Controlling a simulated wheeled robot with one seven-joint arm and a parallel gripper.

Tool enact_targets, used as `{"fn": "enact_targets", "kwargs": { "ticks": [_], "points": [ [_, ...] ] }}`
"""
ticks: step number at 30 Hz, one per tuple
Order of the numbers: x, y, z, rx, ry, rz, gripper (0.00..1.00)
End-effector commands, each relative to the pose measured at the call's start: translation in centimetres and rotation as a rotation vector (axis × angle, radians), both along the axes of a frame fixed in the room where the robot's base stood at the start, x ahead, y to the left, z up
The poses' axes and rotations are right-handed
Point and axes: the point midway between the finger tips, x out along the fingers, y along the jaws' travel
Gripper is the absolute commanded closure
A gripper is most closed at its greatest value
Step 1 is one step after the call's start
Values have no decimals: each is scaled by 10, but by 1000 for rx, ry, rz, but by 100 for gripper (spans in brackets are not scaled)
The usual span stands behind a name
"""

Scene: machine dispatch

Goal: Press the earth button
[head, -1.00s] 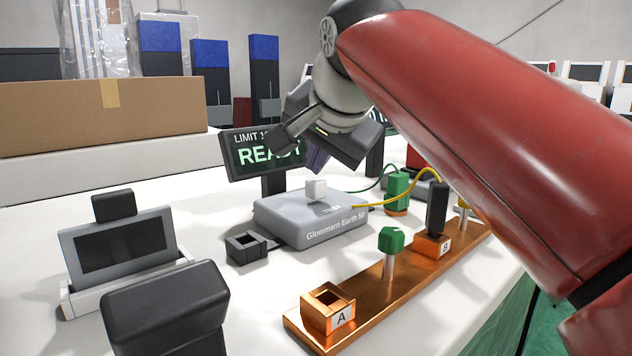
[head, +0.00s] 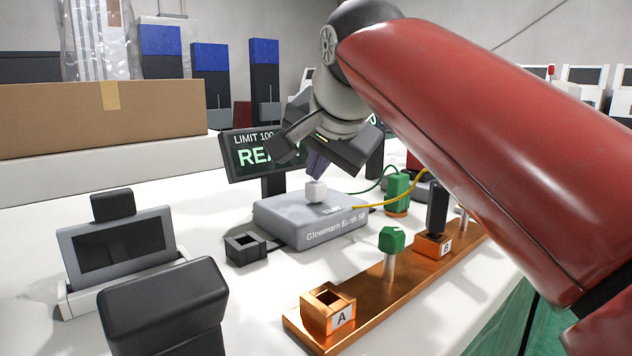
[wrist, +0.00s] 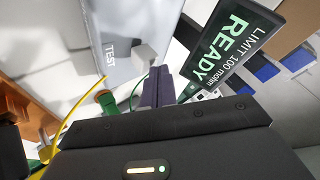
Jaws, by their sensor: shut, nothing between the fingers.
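The grey Glowmarn Earth tester (head: 285,222) lies on the white table, with a white block-shaped button (head: 316,192) standing on its top beside the word TEST. The button also shows in the wrist view (wrist: 145,54), right by my fingertips. My gripper (head: 317,172) is shut and empty, its dark fingers pointing down just above the button. A small gap or light contact cannot be told apart. The display (head: 240,152) behind the tester reads LIMIT 100 and READY in green; its text also shows in the wrist view (wrist: 232,45).
A copper bar (head: 375,300) with open block A (head: 327,309), a green-topped post (head: 391,241) and block B (head: 433,245) lies in front right. Yellow (head: 385,203) and green leads run near the tester. A small black socket (head: 246,247) sits at its left.

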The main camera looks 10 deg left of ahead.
Motion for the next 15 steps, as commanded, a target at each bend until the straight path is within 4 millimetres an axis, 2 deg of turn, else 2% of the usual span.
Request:
{"fn": "enact_targets", "kwargs": {
  "ticks": [15],
  "points": [
    [0, 0, -6, -1, 3, 0, 100]
  ]
}}
